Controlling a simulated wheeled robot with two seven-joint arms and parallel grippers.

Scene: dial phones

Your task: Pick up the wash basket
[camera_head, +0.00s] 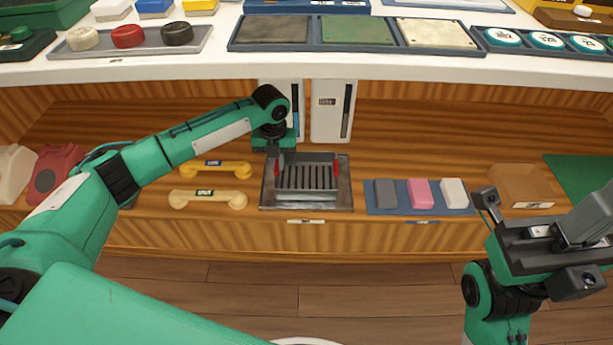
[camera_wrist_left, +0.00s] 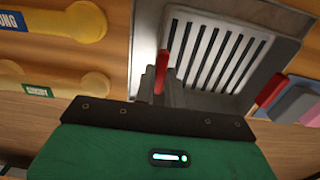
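The wash basket (camera_head: 308,172) is a grey metal basket with a slotted floor and a red grip on its left and right sides. It sits in a dark metal tray (camera_head: 345,190) on the wooden shelf. In the left wrist view the basket (camera_wrist_left: 215,55) fills the upper right. My left gripper (camera_head: 276,160) points down at the basket's left side. Its fingers (camera_wrist_left: 162,88) are close together with the left red grip between them, and look shut on it. My right gripper (camera_head: 575,235) is at the far right, away from the basket; its finger gap is not clear.
Two yellow handsets (camera_head: 208,198) lie left of the tray. A blue mat (camera_head: 385,209) with grey, pink and white blocks lies right of it. The white counter (camera_head: 405,70) overhangs behind. White panels (camera_head: 331,112) stand behind the tray. A cardboard box (camera_head: 520,185) is farther right.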

